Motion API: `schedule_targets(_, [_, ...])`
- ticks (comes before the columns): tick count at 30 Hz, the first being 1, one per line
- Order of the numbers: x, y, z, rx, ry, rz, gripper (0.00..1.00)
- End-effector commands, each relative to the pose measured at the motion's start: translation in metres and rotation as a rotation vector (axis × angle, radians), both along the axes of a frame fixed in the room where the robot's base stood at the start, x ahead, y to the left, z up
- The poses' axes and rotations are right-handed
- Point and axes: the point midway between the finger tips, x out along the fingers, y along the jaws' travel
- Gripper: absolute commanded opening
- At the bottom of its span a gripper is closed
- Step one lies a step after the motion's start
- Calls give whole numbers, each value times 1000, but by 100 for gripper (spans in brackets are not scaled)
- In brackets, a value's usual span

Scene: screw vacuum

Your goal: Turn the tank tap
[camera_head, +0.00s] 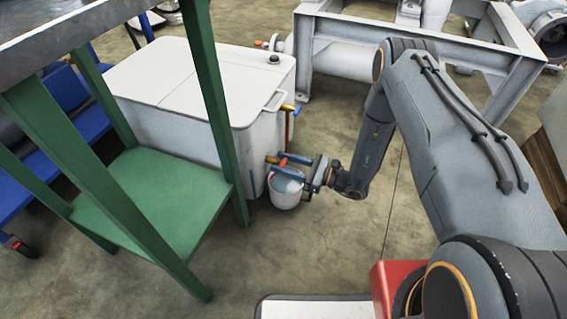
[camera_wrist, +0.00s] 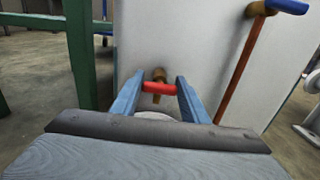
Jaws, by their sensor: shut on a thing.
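The white tank (camera_head: 190,85) stands on the floor beyond a green stand. Its tap, with a red handle (camera_wrist: 158,87) and a brass body (camera_wrist: 159,76), sticks out low on the tank's wall. My gripper (camera_head: 289,167) reaches in from the right at the tap. In the wrist view my gripper's two blue fingers (camera_wrist: 158,95) stand on either side of the red handle, shut on it. The handle lies crosswise between the fingers. A white bucket (camera_head: 286,194) is below the tap, partly hidden.
A green stand (camera_head: 160,185) is close on the left of the tank. A second tap with a blue handle (camera_wrist: 287,6) and a brown pipe (camera_wrist: 240,72) are to the right on the tank. A grey metal frame (camera_head: 330,45) stands behind. Floor in front is clear.

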Motion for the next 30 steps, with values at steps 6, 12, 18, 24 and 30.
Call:
schedule_targets(6, [0, -1, 0, 7, 20, -1, 18])
schedule_targets(12, [0, -1, 0, 7, 20, -1, 18])
schedule_targets(18, [0, 0, 0, 7, 19, -1, 59])
schedule_targets(24, [0, 1, 0, 6, 18, 1, 59])
schedule_targets(30, [-3, -9, 0, 6, 19, -2, 59])
